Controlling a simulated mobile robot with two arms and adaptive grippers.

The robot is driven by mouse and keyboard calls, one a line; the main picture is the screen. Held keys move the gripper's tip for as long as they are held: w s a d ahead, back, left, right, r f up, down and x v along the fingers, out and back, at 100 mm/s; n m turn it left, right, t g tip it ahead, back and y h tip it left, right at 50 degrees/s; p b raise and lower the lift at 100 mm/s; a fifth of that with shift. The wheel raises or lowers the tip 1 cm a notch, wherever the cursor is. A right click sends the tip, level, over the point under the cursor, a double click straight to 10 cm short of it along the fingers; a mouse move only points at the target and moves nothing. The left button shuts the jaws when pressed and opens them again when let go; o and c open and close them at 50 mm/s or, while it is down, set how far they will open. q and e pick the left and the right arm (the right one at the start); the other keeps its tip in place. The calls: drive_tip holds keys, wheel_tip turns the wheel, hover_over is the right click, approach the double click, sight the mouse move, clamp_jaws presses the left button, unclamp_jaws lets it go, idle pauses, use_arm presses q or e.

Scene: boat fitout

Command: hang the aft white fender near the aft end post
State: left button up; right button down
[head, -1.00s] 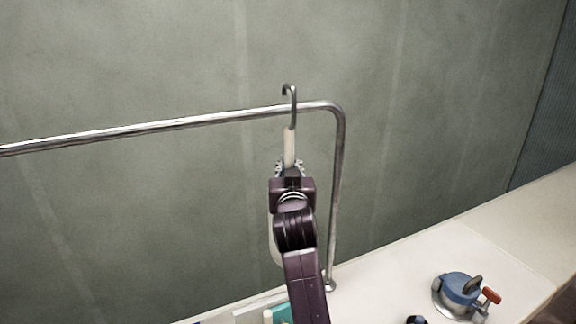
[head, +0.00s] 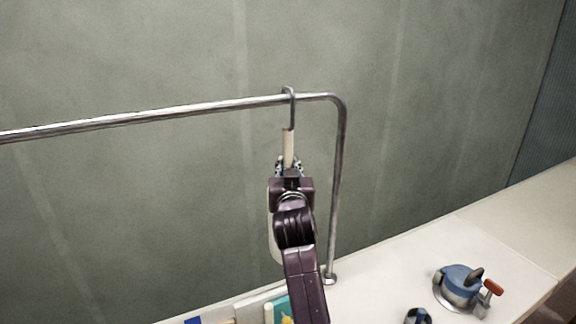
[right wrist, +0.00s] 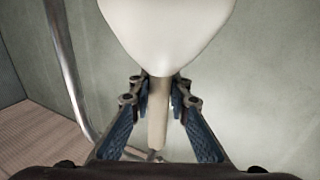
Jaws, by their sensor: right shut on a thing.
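The white fender (right wrist: 165,30) is held by its pale neck (head: 288,147) in my right gripper (right wrist: 158,100). A grey metal hook (head: 291,110) rises from the neck. In the head view the hook's bend overlaps the steel rail (head: 180,114), just left of the corner where the rail turns down into the end post (head: 337,190). I cannot tell whether the hook rests on the rail. My arm hides most of the fender's body; a white strip (head: 272,240) shows beside it. My left gripper is not in view.
On the white deck (head: 400,262) right of the post stands a blue fitting with an orange-red handle (head: 460,284). A smaller dark blue fitting (head: 417,316) is at the bottom edge. A teal item (head: 284,309) lies near my arm. The plain wall is behind.

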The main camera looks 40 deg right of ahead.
drive_tip(key=shift+r, duration=0.25)
drive_tip(key=c, duration=1.8)
unclamp_jaws()
drive_tip(key=shift+a, duration=0.1)
drive_tip(key=shift+o, duration=0.3)
drive_tip(key=shift+f, duration=0.3)
drive_tip(key=shift+s+a, duration=0.2)
drive_tip(key=shift+s, duration=0.05)
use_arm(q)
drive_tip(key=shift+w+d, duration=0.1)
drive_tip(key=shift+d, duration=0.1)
use_arm(e)
drive_tip(key=v, duration=1.1)
drive_tip(key=shift+s+r, duration=0.15)
drive_tip(key=shift+s, duration=0.05)
